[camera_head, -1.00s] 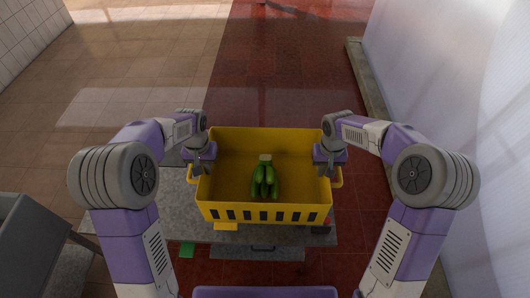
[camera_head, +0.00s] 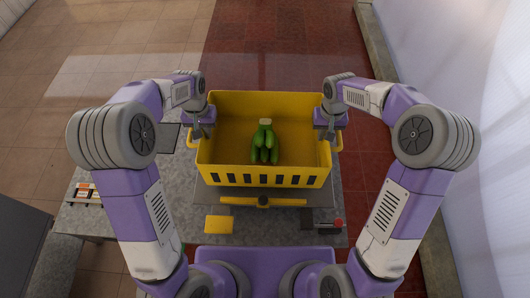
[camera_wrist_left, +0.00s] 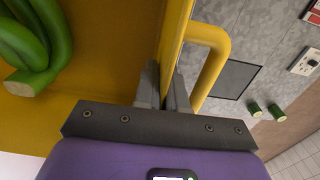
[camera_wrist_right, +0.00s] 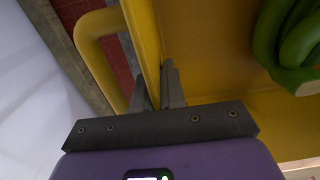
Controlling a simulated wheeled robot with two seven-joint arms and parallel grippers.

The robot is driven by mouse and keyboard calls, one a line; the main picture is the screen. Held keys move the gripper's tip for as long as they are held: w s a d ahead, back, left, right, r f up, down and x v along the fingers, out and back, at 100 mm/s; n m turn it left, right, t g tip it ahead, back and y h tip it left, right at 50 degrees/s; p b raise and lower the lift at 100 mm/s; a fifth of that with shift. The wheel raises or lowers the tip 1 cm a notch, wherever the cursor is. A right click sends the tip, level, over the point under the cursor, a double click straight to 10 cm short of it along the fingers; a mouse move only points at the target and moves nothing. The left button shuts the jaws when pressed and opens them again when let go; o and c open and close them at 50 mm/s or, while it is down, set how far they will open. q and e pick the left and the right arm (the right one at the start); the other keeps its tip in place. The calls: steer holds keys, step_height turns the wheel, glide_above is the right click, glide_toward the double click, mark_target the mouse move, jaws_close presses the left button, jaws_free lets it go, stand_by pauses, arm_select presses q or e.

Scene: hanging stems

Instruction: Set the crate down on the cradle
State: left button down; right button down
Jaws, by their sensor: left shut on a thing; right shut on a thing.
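My right gripper (camera_head: 328,132) is shut on the right wall in the same way, also in the right wrist view (camera_wrist_right: 158,88). The crate looks about level. Below its near side show a grey plate and a yellow bar with a dark knob (camera_head: 263,201), perhaps the cradle. The crate hides the rest, and I cannot tell whether they touch.
A grey bench top (camera_head: 180,215) lies under the crate. On it are a yellow pad (camera_head: 219,224), a red button (camera_head: 338,223) and, at left, a socket panel (camera_head: 85,193). Two cut green pieces (camera_wrist_left: 265,110) show in the left wrist view. A pale wall stands at right.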

mark_target(211, 150)
arm_select(q)
steer(key=shift+s+r, duration=0.15)
arm_select(e)
steer(key=shift+s+r, duration=0.15)
steer(key=shift+r, duration=0.05)
steer(key=shift+f, duration=0.15)
